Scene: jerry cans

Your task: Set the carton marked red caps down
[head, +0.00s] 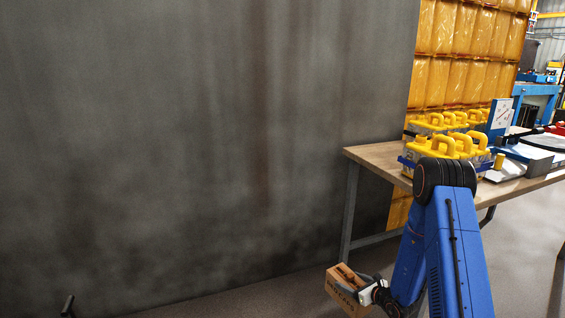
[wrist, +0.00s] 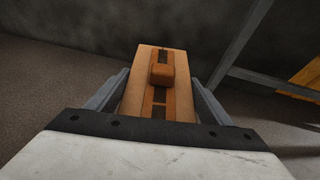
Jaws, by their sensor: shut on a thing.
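The carton (head: 346,287) is a small brown cardboard box with dark lettering on its side, too small to read for certain. It is low in the head view, in front of the table's left legs. My gripper (head: 366,289) is shut on it. In the wrist view the carton (wrist: 146,85) lies between the two grey fingers, with dark slots and a raised brown block on the face toward the camera. I cannot tell whether its underside touches the floor.
A wooden table (head: 372,153) stands at the right, bearing several yellow jerry cans (head: 442,147) and other items. A dark grey wall (head: 200,140) fills the left. Bare floor (head: 250,297) lies left of the carton. A table leg (wrist: 238,62) shows in the wrist view.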

